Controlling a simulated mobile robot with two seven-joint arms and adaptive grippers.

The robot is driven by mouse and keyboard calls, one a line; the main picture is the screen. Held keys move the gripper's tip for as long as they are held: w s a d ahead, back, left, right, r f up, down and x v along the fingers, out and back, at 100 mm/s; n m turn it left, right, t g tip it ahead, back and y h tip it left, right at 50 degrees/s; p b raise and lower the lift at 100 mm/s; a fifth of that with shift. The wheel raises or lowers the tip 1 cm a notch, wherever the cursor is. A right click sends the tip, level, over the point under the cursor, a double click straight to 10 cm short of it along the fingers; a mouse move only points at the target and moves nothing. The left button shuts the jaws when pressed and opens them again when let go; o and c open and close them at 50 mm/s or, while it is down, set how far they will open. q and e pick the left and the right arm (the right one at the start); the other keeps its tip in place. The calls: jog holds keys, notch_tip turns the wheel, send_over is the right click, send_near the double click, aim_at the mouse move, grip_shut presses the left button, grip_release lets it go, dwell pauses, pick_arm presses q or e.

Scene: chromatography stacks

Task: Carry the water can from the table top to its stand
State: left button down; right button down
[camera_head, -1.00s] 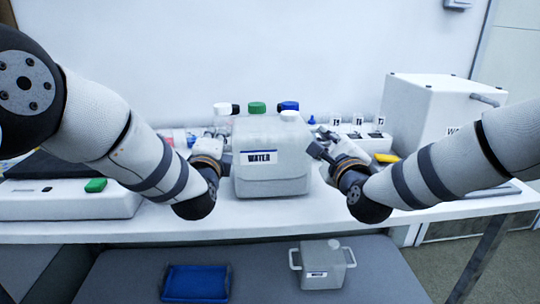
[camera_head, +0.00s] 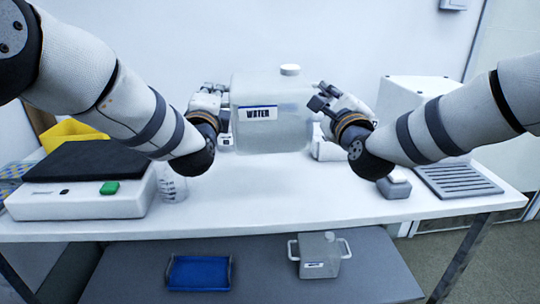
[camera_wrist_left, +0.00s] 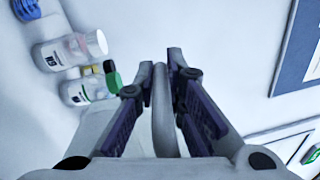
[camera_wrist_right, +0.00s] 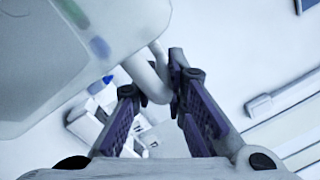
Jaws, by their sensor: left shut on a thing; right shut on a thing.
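The water can (camera_head: 272,130) is a translucent white, boxy container with a white cap and a "WATER" label. It is held up in front of me, roughly level, above the table top (camera_head: 270,205). My left gripper (camera_head: 224,98) is shut on its left handle; the left wrist view shows that handle (camera_wrist_left: 160,110) between the fingers. My right gripper (camera_head: 318,100) is shut on its right handle; the right wrist view shows that handle (camera_wrist_right: 150,78) at the fingers. I cannot tell which thing is the stand.
A balance (camera_head: 80,190) stands at the left of the table. A slatted grey tray (camera_head: 458,178) and a white box (camera_head: 420,105) are at the right. A blue tray (camera_head: 198,274) and a smaller labelled can (camera_head: 319,256) are on the lower shelf. The front middle of the table is clear.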

pick_arm(q)
jog(key=shift+r, duration=0.15)
pick_arm(e)
jog(key=shift+r, duration=0.2)
